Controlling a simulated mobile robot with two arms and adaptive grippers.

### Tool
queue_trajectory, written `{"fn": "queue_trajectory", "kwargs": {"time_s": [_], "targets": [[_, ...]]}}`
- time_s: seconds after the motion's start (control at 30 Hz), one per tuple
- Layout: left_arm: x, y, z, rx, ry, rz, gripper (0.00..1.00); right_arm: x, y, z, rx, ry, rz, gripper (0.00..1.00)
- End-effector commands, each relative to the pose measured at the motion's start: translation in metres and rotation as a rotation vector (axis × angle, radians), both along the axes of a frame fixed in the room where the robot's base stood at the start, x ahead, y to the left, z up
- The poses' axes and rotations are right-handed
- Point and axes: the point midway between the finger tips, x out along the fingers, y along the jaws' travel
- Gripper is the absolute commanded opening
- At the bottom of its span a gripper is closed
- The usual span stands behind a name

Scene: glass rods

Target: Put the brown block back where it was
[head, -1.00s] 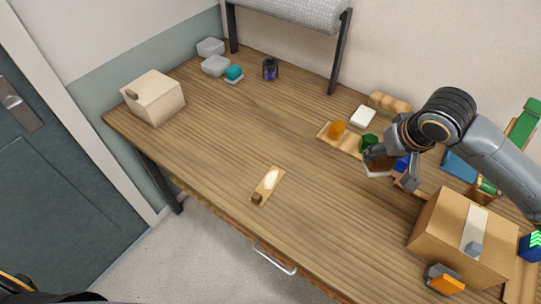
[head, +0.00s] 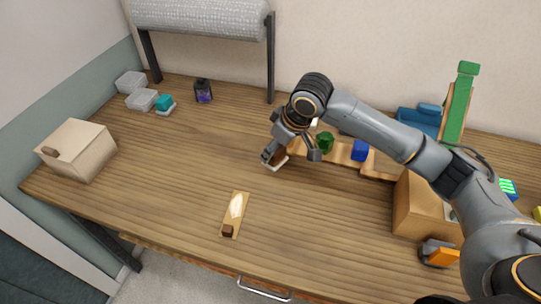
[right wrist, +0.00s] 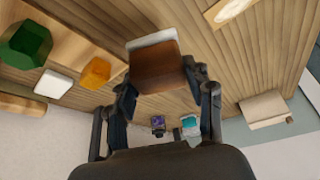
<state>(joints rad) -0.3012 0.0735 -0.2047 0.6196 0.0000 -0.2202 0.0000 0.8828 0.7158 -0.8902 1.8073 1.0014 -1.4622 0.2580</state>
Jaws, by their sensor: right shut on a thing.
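My right gripper (head: 290,156) is shut on a brown block (right wrist: 158,67), which has a white layer at its far end in the right wrist view. In the head view the block (head: 279,157) is partly hidden by the fingers, over the table left of the green block (head: 325,142). Whether it touches the table I cannot tell. A small dark brown block (head: 228,231) sits at the near end of a thin wooden board (head: 233,218) with a pale patch. My left gripper is not in view.
A wooden strip (head: 340,152) holds the green block and a blue block (head: 360,150). An orange block (right wrist: 96,72) shows in the wrist view. A cardboard box (head: 412,203) stands right, a beige box (head: 78,150) left. The left middle of the table is clear.

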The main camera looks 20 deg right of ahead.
Motion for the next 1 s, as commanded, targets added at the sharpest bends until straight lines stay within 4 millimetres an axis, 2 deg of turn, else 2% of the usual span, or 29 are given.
{"fn": "queue_trajectory", "kwargs": {"time_s": [0.1,0.2,0.37,0.6,1.0], "targets": [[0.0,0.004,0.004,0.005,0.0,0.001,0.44,0.017,0.0,-0.021,0.001,0.004,-0.002,0.27],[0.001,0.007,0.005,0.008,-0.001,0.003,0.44,0.026,0.0,-0.032,0.001,0.002,-0.001,0.27],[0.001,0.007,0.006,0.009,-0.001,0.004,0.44,0.033,-0.001,-0.041,0.001,0.002,-0.001,0.27],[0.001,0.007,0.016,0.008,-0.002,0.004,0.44,0.035,-0.001,-0.07,-0.001,0.001,0.001,0.27],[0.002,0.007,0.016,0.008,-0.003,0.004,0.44,0.035,-0.001,-0.078,0.0,0.001,0.0,0.27]]}}
